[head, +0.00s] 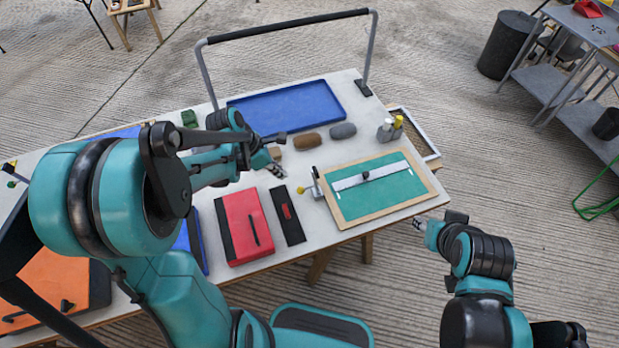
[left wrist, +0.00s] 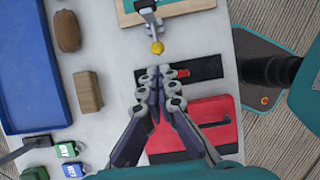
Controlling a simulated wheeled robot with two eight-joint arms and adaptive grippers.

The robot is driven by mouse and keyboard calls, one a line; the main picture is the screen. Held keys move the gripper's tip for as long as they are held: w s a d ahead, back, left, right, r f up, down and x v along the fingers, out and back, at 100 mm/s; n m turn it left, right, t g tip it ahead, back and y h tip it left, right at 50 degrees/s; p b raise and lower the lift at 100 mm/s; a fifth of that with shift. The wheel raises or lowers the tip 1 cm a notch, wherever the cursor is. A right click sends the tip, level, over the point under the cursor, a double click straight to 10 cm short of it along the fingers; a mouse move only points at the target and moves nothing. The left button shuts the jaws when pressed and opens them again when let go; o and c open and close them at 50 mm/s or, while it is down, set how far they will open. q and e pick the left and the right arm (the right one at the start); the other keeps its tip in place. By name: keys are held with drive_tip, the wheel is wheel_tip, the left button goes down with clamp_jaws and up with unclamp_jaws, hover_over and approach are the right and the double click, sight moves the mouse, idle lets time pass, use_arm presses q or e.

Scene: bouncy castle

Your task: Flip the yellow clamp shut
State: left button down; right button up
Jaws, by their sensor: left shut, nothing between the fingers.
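The yellow clamp (head: 301,190) is at the left edge of the wood-framed green board (head: 388,208), with a yellow knob and an upright metal part. In the left wrist view its yellow knob (left wrist: 157,47) sits just beyond my fingertips. My left gripper (head: 280,172) is over the table, left of the clamp and apart from it. In the left wrist view my left gripper (left wrist: 158,72) is shut and empty, above the black case with a red item (left wrist: 208,71).
A red and black box (head: 240,222) lies in front. A brown block (left wrist: 88,91), a brown rounded object (head: 308,141) and a grey one (head: 343,130) lie near the blue tray (head: 290,105). Small bottles (head: 385,131) stand behind the board. A metal frame (head: 285,27) arches over the back.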

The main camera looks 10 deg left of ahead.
use_arm(q)
drive_tip(key=b, duration=0.4)
approach(304, 190)
drive_tip(key=x, duration=0.2)
drive_tip(key=a+x, duration=0.1)
drive_tip(key=x, duration=0.2)
drive_tip(key=shift+s+f, duration=0.2)
drive_tip(key=d, duration=0.1)
drive_tip(key=w, duration=0.1)
drive_tip(key=d, duration=0.1)
drive_tip(key=shift+w+d+r, duration=0.25)
drive_tip(key=shift+w+d, duration=0.1)
drive_tip(key=shift+w+d+r, duration=0.15)
drive_tip(key=shift+w+d, duration=0.15)
drive_tip(key=shift+d, duration=0.05)
drive_tip(key=shift+w+d+r+y, duration=0.15)
drive_tip(key=shift+d+y, duration=0.1)
drive_tip(key=shift+y, duration=0.05)
